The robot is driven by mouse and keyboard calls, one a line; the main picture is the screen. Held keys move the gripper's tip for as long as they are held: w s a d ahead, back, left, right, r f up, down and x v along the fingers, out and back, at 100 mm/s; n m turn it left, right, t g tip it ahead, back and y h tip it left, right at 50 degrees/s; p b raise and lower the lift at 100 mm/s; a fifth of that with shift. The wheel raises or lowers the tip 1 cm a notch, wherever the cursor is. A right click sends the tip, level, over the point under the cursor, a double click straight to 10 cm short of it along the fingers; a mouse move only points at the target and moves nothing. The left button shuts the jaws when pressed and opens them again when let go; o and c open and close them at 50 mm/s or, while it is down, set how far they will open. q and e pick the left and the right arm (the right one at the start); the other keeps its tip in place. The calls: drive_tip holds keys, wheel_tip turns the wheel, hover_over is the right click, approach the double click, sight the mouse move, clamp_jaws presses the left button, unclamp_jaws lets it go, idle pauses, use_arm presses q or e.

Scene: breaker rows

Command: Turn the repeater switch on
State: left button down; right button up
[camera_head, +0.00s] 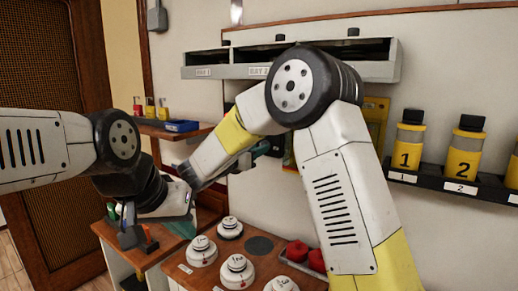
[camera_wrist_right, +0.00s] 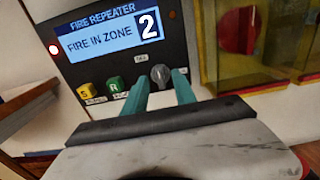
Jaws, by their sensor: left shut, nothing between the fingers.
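The fire repeater panel fills the upper part of the right wrist view, with a lit screen (camera_wrist_right: 105,40) reading "FIRE IN ZONE 2". A grey rotary switch (camera_wrist_right: 160,74) sits low on the panel, its small label unreadable. My right gripper (camera_wrist_right: 162,80) is open, its teal fingers one on each side of the switch in the picture; I cannot tell if they touch it. In the head view my right gripper (camera_head: 260,149) is at the wall, and my right arm hides most of the panel. My left gripper (camera_head: 181,229) is shut and empty, low over the wooden desk.
A yellow button (camera_wrist_right: 86,93) and a green button (camera_wrist_right: 115,84) are left of the switch. A yellow-framed box with a red knob (camera_wrist_right: 237,30) is to its right. Numbered yellow bottles (camera_head: 407,146) stand on a shelf.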

drive_tip(key=shift+w+d, duration=0.4)
drive_tip(key=shift+w, duration=0.2)
clamp_jaws()
